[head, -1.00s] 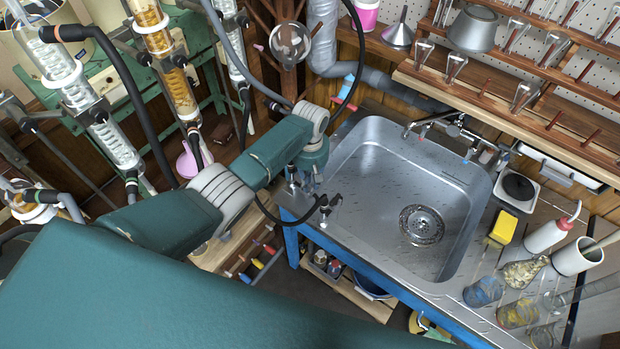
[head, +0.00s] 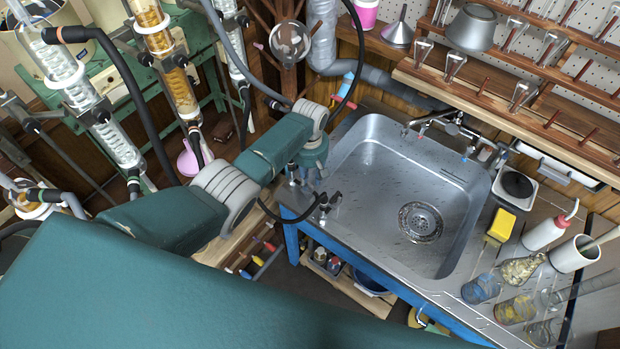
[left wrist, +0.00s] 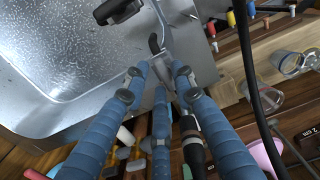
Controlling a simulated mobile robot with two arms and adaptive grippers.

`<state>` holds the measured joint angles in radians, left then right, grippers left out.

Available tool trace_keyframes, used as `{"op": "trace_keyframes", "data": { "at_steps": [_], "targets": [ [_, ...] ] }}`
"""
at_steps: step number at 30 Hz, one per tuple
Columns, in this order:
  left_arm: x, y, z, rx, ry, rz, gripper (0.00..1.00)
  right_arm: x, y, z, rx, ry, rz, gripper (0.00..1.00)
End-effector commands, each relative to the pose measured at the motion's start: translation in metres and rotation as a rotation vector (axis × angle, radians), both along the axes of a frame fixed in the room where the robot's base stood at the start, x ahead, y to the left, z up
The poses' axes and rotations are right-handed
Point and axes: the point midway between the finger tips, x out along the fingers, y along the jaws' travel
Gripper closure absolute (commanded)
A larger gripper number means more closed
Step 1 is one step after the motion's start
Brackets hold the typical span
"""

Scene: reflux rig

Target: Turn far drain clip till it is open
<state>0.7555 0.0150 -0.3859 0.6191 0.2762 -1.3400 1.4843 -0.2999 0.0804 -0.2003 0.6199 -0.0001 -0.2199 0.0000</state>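In the head view, my left arm reaches from the left to the near-left corner of the sink. My left gripper (head: 309,177) points down there, mostly hidden under its wrist. In the left wrist view, its blue fingers (left wrist: 158,84) are spread apart. A small metal clip with a dark hooked tip (left wrist: 155,43) shows between and just beyond the fingertips; I cannot tell whether they touch it. A black-capped fitting (left wrist: 118,11) stands by the sink rim, apart from the fingers. Small dark-topped fittings (head: 329,202) stand on the sink's near-left edge. My right gripper is not in view.
The steel sink (head: 375,200) is empty. A yellow sponge (head: 500,226), a white bottle (head: 543,233) and flasks stand at its right. Glass condensers (head: 105,137) and black hoses crowd the left. A black hose (left wrist: 249,70) runs beside the fingers.

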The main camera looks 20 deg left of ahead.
Motion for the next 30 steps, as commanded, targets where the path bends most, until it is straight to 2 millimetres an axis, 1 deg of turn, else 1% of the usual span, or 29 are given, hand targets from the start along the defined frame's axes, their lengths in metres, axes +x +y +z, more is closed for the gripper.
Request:
{"op": "trace_keyframes", "data": {
  "at_steps": [9, 14, 17, 24, 27, 30],
  "targets": [
    [-0.001, -0.001, 0.0, -0.001, 0.003, -0.002, 0.64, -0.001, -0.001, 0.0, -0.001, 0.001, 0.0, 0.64],
    [0.0, -0.001, 0.008, -0.003, 0.0, -0.003, 0.64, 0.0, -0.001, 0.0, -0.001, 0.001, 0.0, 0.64],
    [0.0, -0.001, 0.022, -0.002, -0.001, -0.003, 0.64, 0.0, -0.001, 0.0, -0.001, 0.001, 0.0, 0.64],
    [0.0, -0.001, 0.074, -0.003, -0.002, -0.002, 0.64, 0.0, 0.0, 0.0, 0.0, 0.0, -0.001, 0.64],
    [0.0, -0.001, 0.093, -0.003, -0.001, -0.001, 0.64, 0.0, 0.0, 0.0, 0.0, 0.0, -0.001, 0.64],
    [0.0, 0.0, 0.107, -0.001, -0.001, -0.001, 0.64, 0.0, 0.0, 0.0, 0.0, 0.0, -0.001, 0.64]
  ]
}}
